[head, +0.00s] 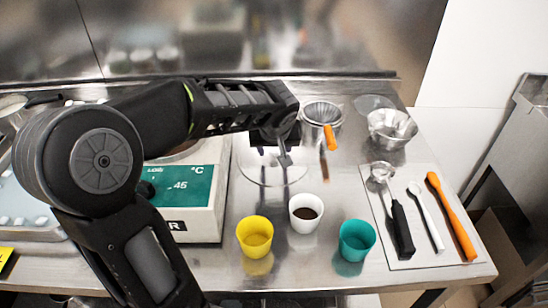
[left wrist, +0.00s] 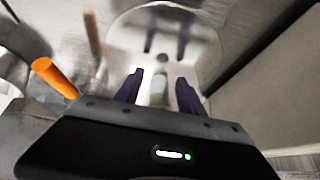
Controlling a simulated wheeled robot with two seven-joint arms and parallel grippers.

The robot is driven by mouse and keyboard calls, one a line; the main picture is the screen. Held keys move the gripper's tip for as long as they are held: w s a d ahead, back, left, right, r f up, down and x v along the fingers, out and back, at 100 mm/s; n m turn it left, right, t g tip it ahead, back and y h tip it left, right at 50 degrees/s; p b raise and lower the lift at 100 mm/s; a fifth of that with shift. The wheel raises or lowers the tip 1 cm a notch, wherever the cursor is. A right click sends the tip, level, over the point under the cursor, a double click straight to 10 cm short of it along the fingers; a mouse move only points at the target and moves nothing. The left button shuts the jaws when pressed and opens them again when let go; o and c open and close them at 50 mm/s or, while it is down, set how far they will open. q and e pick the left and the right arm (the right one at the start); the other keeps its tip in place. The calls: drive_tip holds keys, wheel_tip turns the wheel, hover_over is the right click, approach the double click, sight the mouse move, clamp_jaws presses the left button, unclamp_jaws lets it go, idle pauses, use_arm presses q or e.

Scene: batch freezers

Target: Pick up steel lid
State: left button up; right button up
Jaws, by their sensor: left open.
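The steel lid (head: 258,177) is a shiny round disc on the steel table, right of the freezer box. My left arm reaches over it and hides its upper part. My left gripper (head: 284,157) points down over the lid with open fingers. In the left wrist view the lid (left wrist: 205,38) fills the upper middle and mirrors the fingers. The left gripper's two dark fingers (left wrist: 160,80) stand apart, with a pale upright piece, perhaps the lid's knob, between them. I cannot tell whether they touch it. My right gripper is not in view.
A strainer with an orange handle (head: 330,138) stands close right of the gripper. Yellow (head: 255,236), white (head: 306,226) and teal (head: 357,241) cups stand in front. A mat (head: 380,205) with several utensils lies right. A freezer box with a green display (head: 180,187) is left.

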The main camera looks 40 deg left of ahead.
use_arm(q)
drive_tip(key=shift+w+a+f, duration=0.2)
drive_tip(key=shift+w+f, duration=0.1)
drive_tip(key=shift+f, duration=0.3)
clamp_jaws()
idle(0.4)
